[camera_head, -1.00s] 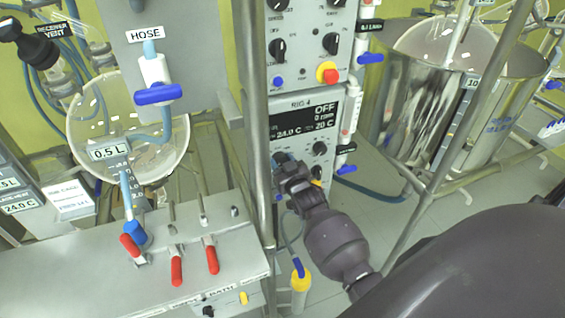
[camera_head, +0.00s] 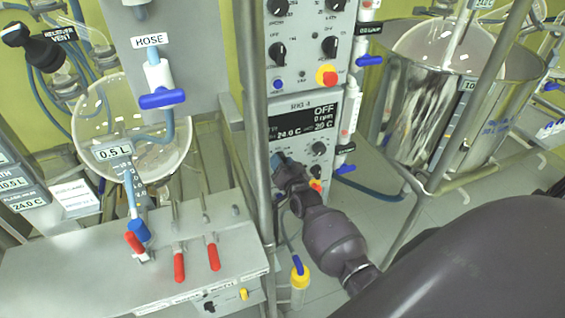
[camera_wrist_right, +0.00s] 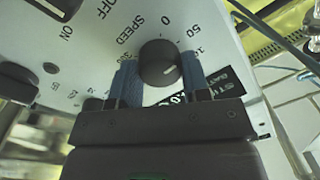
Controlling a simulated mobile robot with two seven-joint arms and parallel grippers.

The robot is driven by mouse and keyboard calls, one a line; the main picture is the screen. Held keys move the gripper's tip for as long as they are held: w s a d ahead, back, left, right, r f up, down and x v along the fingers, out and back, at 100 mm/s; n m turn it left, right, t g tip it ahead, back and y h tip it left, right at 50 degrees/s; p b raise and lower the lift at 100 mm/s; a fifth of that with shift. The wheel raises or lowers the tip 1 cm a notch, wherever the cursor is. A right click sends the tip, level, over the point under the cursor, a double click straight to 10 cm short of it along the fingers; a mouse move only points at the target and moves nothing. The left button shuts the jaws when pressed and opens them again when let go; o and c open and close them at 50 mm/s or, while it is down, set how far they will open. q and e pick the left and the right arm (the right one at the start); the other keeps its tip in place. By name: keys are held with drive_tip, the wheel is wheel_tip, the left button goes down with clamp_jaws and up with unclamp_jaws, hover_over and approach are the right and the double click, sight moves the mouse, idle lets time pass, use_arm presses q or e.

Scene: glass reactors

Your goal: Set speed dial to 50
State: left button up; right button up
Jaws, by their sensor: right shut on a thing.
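The speed dial (camera_wrist_right: 160,62) is a round dark knob on a pale panel in the right wrist view. "SPEED", "0" and "50" are printed around it; its pointer setting is hard to read. The blue fingers of my right gripper (camera_wrist_right: 160,80) are on either side of the dial, shut on it. In the head view my right gripper (camera_head: 279,160) is at the lower left of the RIG 4 panel (camera_head: 326,101) and hides the dial. The panel's display (camera_head: 305,120) reads OFF, 0 rpm, 24.0 C and 20 C. My left gripper is not in view.
Another black knob (camera_head: 320,148) is right of my gripper. A red button on yellow (camera_head: 327,75) is on the panel above. A metal post (camera_head: 262,130) stands close to the left. Red-handled valves (camera_head: 179,266) and a steel vessel (camera_head: 425,110) flank the panel.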

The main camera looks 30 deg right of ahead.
idle(0.3)
drive_tip(key=o, duration=0.9)
drive_tip(key=v, duration=1.1)
drive_tip(key=shift+p, duration=0.35)
drive_tip(key=shift+w, duration=0.1)
drive_tip(key=s+a+f+n+g+y, duration=0.1)
drive_tip(key=s+a+f+n+g, duration=0.1)
drive_tip(key=s, duration=0.4)
drive_tip(key=s+a+f+n+g+y, duration=0.1)
drive_tip(key=s+a+f+n+g, duration=0.1)
drive_tip(key=s, duration=0.5)
drive_tip(key=s+a+f+n+g+y, duration=0.1)
drive_tip(key=s+a+f+n+g, duration=0.1)
drive_tip(key=s+a+f+n, duration=0.1)
drive_tip(key=shift+s+a+n+g+y, duration=0.15)
drive_tip(key=shift+s+a+n, duration=0.15)
drive_tip(key=shift+s+n, duration=0.5)
drive_tip(key=shift+s+a+n+g+y, duration=0.2)
drive_tip(key=shift+s+n, duration=0.3)
drive_tip(key=shift+s, duration=0.5)
